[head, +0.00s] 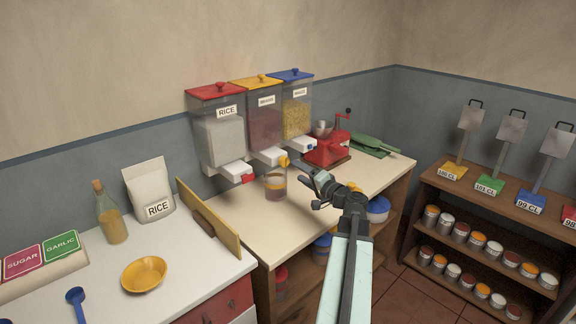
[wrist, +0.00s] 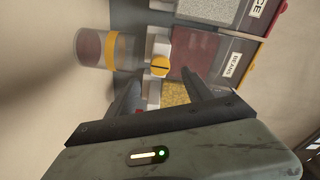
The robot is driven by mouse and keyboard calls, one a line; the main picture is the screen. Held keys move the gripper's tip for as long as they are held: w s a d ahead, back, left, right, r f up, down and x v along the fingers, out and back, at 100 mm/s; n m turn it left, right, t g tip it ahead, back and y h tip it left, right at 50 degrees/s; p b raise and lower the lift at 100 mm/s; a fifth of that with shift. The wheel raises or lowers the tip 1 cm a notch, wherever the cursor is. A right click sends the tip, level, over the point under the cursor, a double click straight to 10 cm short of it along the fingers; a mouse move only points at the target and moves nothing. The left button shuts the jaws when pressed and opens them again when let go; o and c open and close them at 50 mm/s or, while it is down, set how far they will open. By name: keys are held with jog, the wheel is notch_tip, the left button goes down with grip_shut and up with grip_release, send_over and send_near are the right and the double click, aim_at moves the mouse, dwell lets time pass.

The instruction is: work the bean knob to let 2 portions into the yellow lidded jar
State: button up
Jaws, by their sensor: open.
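The bean dispenser (head: 265,120) has a yellow lid and hangs between the rice and maize ones. Its yellow round knob (head: 284,161) is on the white outlet; in the wrist view the knob (wrist: 160,65) shows a dark line across its face. A clear jar with a yellow band (head: 275,188) stands under the outlet; in the wrist view this jar (wrist: 92,48) has reddish-brown contents in its lower part. I see no lid on it. My gripper (head: 297,164) is open and empty, its fingers pointing at the knob, which shows between them; contact cannot be told.
The rice dispenser (head: 219,130) with a red knob is left, the maize dispenser (head: 297,110) right. A red grinder (head: 328,148) stands to the right on the counter. A yellow board (head: 215,222) stands at the left. Blue-lidded jars (head: 378,208) sit below the counter.

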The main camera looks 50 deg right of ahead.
aim_at(286, 162)
jog(key=w+n, duration=0.2)
jog(key=n, duration=0.3)
jog(key=w+n, duration=0.3)
jog(key=n, duration=0.2)
jog(key=w+d+n, duration=0.1)
jog(key=w+n, duration=0.1)
jog(key=n, duration=0.3)
jog(key=shift+w+r, duration=0.1)
jog(key=shift+w, duration=0.15)
grip_shut()
